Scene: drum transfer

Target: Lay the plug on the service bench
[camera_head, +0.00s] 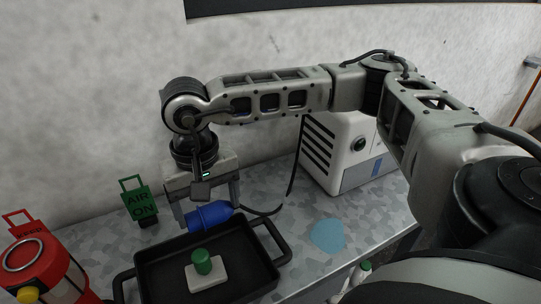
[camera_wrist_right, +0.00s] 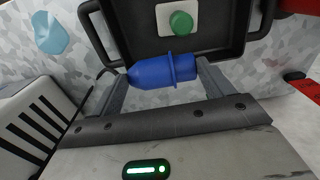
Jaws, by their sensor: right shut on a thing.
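The blue plug (camera_head: 208,216) is between the fingers of my right gripper (camera_head: 208,208), which is shut on it. It lies roughly sideways at the far rim of the black tray. A dark cord runs from its right end towards the white machine. In the right wrist view the plug (camera_wrist_right: 160,72) spans between the two fingers of the right gripper (camera_wrist_right: 163,85). The service bench (camera_head: 290,215) is the grey mottled top under it. I cannot tell whether the plug touches the bench. My left gripper is not in view.
The black tray (camera_head: 153,250) holds a white block (camera_head: 207,273) with a green knob (camera_head: 202,261). A white machine (camera_head: 340,150) stands at the back right. A green AIR ON tag (camera_head: 138,203) and a red drum (camera_head: 45,265) are left.

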